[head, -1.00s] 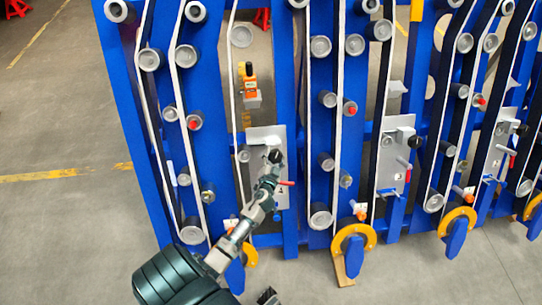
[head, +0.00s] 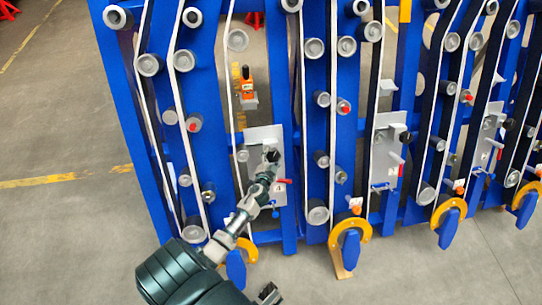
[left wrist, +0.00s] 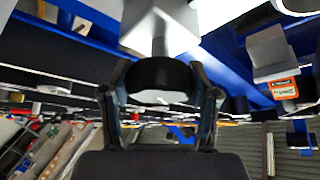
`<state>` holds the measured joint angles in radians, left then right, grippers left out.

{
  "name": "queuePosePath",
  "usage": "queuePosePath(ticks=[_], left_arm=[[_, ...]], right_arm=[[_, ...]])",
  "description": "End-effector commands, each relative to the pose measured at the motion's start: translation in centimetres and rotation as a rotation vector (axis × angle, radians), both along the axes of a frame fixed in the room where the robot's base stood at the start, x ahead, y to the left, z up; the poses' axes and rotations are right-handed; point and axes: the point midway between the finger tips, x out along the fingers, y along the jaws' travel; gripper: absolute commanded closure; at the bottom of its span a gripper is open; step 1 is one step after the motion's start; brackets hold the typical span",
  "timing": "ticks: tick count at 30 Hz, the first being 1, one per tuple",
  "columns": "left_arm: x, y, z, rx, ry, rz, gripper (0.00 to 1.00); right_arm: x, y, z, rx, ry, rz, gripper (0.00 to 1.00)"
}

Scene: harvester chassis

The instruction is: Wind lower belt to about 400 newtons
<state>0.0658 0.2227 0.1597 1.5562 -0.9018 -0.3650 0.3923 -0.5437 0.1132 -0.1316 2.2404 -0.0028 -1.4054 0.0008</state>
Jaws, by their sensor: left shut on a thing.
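My left gripper (head: 269,163) reaches up from below to the grey metal plate (head: 254,135) on the blue chassis. It is shut on a black round knob (head: 272,155) at this plate. The left wrist view shows the same knob (left wrist: 160,76) between the two fingers, on a pale shaft. A white-edged belt (head: 229,90) runs down left of the plate. An orange device (head: 247,88) is above the plate; it also shows in the left wrist view (left wrist: 284,89). Its reading is too small to tell. I cannot tell whether a dark part at the bottom edge belongs to my right gripper.
A red-tipped lever (head: 284,181) sticks out close to my gripper. Similar plates, rollers and belts continue to the right, including another plate (head: 384,140). A yellow ring (head: 350,230) stands low in front. Grey floor (head: 70,230) is clear at left.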

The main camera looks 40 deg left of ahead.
Motion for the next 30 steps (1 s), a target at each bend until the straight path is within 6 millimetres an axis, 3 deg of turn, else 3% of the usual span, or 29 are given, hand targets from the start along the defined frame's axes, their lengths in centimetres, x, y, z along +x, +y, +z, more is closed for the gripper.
queuePosePath(ticks=[2, 3, 5, 17, 30], left_arm=[[0.6, -0.8, 0.8, 0.001, -0.019, -0.020, 0.74], [0.6, -0.8, 0.8, 0.001, -0.019, -0.020, 0.30], [0.5, -0.7, 0.8, 0.000, -0.017, -0.018, 0.15], [-0.1, -0.2, -0.1, -0.008, -0.006, -0.011, 0.15], [-7.6, -4.9, 1.5, -0.003, -0.008, -0.012, 0.15]], right_arm=[[0.0, 0.1, 0.1, 0.001, -0.001, -0.001, 0.23], [0.0, 0.1, 0.1, 0.001, -0.001, -0.001, 0.23], [0.0, 0.1, 0.1, 0.002, -0.001, -0.002, 0.23], [0.0, -0.1, 0.1, -0.001, -0.001, 0.003, 0.23], [0.0, -0.2, 0.0, 0.003, 0.000, 0.002, 0.23]])
